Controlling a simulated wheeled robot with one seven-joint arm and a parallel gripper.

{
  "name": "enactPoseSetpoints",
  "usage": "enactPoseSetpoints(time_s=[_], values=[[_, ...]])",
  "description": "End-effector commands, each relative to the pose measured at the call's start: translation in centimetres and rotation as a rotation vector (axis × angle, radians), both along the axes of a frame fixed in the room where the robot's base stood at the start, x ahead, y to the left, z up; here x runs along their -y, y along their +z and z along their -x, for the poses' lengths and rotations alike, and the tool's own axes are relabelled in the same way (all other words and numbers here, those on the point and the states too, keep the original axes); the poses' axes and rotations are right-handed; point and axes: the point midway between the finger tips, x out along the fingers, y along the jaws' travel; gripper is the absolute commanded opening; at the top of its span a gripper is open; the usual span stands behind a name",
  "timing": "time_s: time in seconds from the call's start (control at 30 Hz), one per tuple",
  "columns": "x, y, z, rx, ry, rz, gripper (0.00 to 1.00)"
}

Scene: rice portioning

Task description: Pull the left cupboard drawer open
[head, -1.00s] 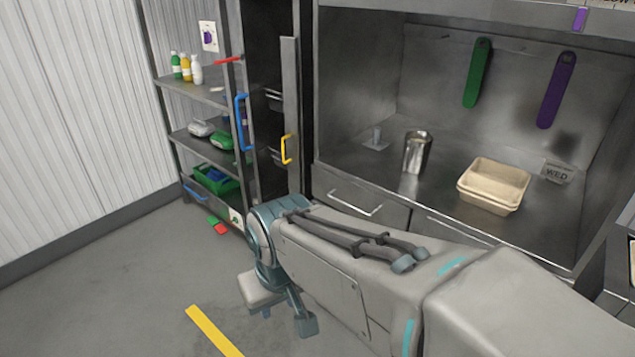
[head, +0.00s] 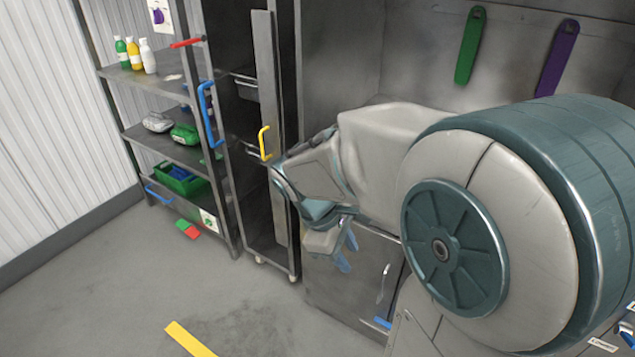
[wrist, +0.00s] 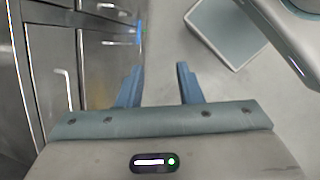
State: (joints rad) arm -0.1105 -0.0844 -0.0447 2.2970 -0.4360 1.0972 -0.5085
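The steel cupboard (head: 345,290) stands under the worktop. In the head view my arm covers its upper front, so the left drawer is hidden there. In the wrist view a drawer front (wrist: 50,60) with a bar handle (wrist: 67,88) lies at the left; I cannot tell whether it is the left drawer. My gripper (head: 347,252) hangs in front of the cupboard, fingers pointing down.
A door handle (head: 384,283) and a blue handle (head: 383,322) are lower on the cupboard. A tall rack (head: 265,130) with a yellow handle (head: 264,143) stands close to the left of my arm. Shelves (head: 170,145) stand further left.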

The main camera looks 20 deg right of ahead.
Motion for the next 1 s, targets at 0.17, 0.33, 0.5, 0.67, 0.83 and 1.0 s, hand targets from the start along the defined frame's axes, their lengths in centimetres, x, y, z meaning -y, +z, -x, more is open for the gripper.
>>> enactPoseSetpoints(time_s=[0.17, 0.33, 0.5, 0.67, 0.83, 1.0], values=[[2.4, -3.3, -3.9, -0.298, 0.343, 0.180, 0.32], [4.0, -5.8, -8.2, -0.610, 0.648, 0.343, 0.32], [4.5, -8.7, -12.9, -0.951, 0.913, 0.499, 0.32], [3.8, -11.8, -17.6, -1.298, 1.115, 0.645, 0.32], [2.1, -15.2, -21.8, -1.642, 1.246, 0.782, 0.32], [0.4, -17.5, -24.2, -1.872, 1.294, 0.871, 0.32]])
